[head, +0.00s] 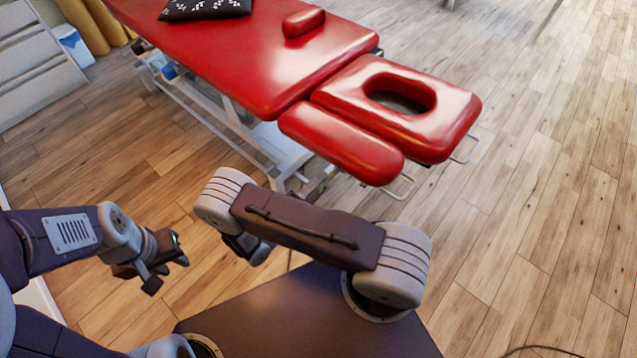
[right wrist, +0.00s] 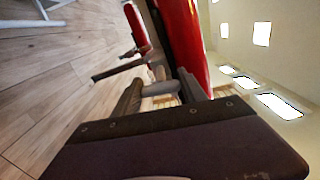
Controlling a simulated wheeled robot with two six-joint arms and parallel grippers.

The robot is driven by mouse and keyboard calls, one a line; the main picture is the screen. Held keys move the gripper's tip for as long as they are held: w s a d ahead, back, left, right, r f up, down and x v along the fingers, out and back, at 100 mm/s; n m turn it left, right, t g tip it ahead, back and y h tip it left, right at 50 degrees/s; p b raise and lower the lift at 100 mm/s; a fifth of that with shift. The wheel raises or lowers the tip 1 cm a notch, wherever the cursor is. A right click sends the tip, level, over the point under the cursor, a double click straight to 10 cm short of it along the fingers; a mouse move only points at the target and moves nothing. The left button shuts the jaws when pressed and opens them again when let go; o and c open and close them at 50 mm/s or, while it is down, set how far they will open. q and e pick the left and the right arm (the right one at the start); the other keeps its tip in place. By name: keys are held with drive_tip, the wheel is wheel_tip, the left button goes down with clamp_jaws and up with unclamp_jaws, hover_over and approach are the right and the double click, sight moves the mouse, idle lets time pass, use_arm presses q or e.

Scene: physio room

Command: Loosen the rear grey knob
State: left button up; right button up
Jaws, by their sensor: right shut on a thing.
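The red treatment table (head: 250,62) has a face section with an oval hole (head: 455,100) and a padded armrest (head: 340,145). In the right wrist view a grey knob (right wrist: 160,86) on a short stem sits between the two fingers of my right gripper (right wrist: 160,92), under the red padding (right wrist: 188,40). The fingers are closed on it. In the head view my right arm covers this gripper and the knob, so I cannot tell there whether it is the rear one. My left gripper (head: 168,273) is empty, fingers apart, above the floor at the left.
The table's white metal frame (head: 285,150) stands below the padding. Wire handles (head: 402,187) stick out under the head end. A dark patterned cushion (head: 205,8) and a small red bolster (head: 304,22) lie on top.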

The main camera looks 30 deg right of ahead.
drive_tip(key=shift+n, duration=0.5)
idle(0.3)
drive_tip(key=o, duration=1.4)
drive_tip(key=shift+c, duration=0.2)
drive_tip(key=v, duration=0.9)
